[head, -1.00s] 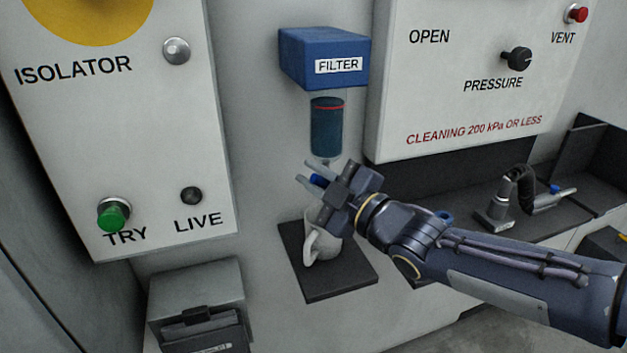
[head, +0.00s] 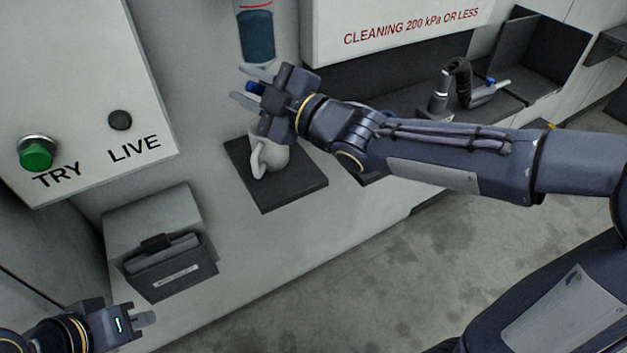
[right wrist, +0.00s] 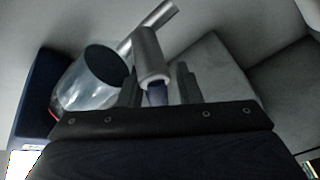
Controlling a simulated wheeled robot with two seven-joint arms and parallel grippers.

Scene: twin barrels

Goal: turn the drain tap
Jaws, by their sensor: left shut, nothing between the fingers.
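The clear filter bowl (head: 255,38) with dark liquid hangs on the wall; its top is cut off in the head view. The drain tap has a blue handle (head: 255,88), which shows below the bowl between the fingers of my right gripper (head: 246,87). In the right wrist view the grey tap body (right wrist: 149,52) and blue handle (right wrist: 156,96) lie between the two dark fingers, with gaps on both sides. My right gripper is open around the handle. My left gripper (head: 145,319) is shut and empty at the lower left, away from the tap.
A grey box (head: 155,222) with a dark front is on the wall at left, under the TRY/LIVE panel (head: 85,90). A hose nozzle (head: 485,92) lies on the ledge at right.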

